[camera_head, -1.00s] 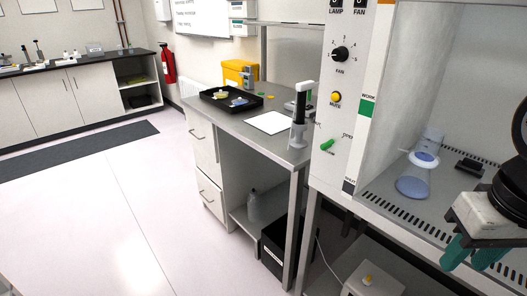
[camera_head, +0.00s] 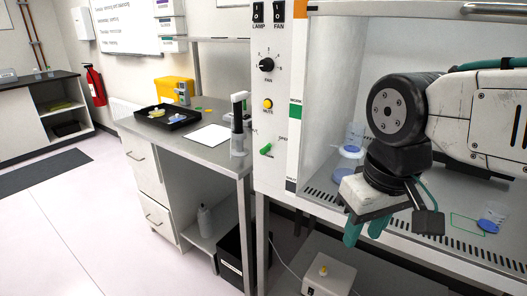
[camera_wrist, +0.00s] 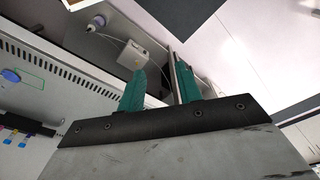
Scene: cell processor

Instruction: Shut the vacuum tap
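The vacuum tap (camera_head: 265,149) is a small green lever on the white front post of the cabinet, below the yellow mute button. Its lever slants up to the right, towards a small label that seems to read OPEN. My gripper (camera_head: 365,232) is to the right of the tap and lower in the head view, in front of the cabinet opening, apart from the tap. Its two green fingers point down. In the wrist view the fingers (camera_wrist: 160,82) stand apart with nothing between them. I cannot make out the tap in the wrist view.
The cabinet post (camera_head: 272,100) also carries a fan knob (camera_head: 265,65) and switches. A flask (camera_head: 345,165) stands inside the cabinet, partly hidden behind my arm. A bottle-like dispenser (camera_head: 238,140) stands on the bench left of the post. A white box (camera_head: 329,273) sits below.

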